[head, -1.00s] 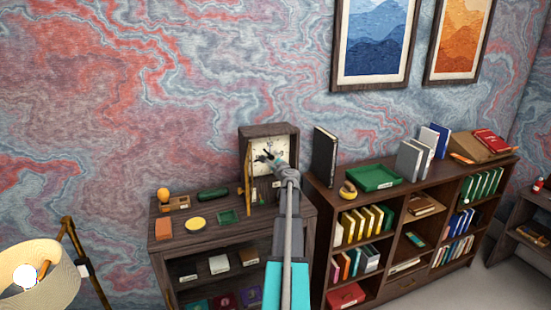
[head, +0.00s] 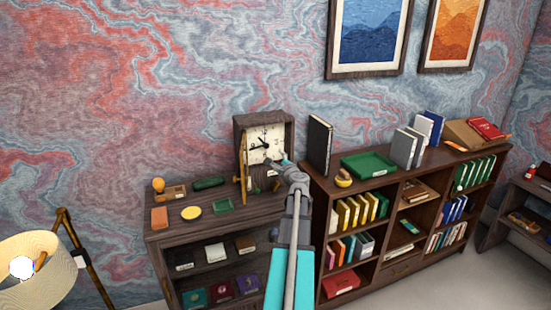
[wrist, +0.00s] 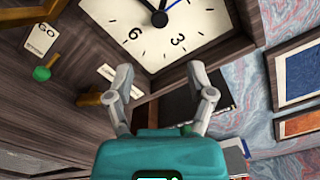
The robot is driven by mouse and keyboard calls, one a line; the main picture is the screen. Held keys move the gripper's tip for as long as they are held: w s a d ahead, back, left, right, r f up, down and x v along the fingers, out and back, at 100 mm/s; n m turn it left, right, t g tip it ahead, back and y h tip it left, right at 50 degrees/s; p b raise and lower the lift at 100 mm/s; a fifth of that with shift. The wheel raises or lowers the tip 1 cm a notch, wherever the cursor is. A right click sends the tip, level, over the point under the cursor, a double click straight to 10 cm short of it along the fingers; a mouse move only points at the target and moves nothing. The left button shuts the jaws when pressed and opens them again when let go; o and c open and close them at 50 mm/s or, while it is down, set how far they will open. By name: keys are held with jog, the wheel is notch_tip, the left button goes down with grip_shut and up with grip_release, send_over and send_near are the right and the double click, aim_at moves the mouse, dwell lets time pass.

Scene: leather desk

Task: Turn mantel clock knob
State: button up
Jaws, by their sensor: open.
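The mantel clock (head: 264,138) is a dark wooden box with a cream face and dark hands, upright at the back of the desk's top. Its face (wrist: 150,45) appears at the top of the wrist view, with the 6 and 3 readable. My gripper (wrist: 163,84) is open and empty, its fingers apart below the face's edge. In the head view my gripper (head: 280,162) covers the clock's lower right. A small round green knob (wrist: 41,73) shows at left in the wrist view; I cannot tell whether it belongs to the clock.
A thin tan upright piece (head: 242,165) stands at the clock's left front. A green tray (head: 368,165) and a black book (head: 319,145) are on the bookcase to the right. A yellow disc (head: 191,213) and a green dish (head: 223,206) lie left of the clock.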

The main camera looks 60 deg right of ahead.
jog(key=shift+f+b, duration=0.2)
jog(key=shift+b, duration=0.1)
jog(key=c, duration=0.6)
jog(key=shift+w+a+f+m+b, duration=0.1)
jog(key=shift+w+f+m+b, duration=0.25)
jog(key=shift+f+b, duration=0.4)
grip_shut()
jog(key=w+a+f+m+t+h+b, duration=0.1)
jog(key=w+f+m+t+b, duration=0.1)
jog(key=f+m+b, duration=0.5)
jog(key=w+m+b, duration=0.1)
jog(key=b, duration=0.3)
jog(key=shift+w+f+t+b, duration=0.2)
jog(key=shift+w+t+b, duration=0.1)
jog(key=shift+w+b, duration=0.1)
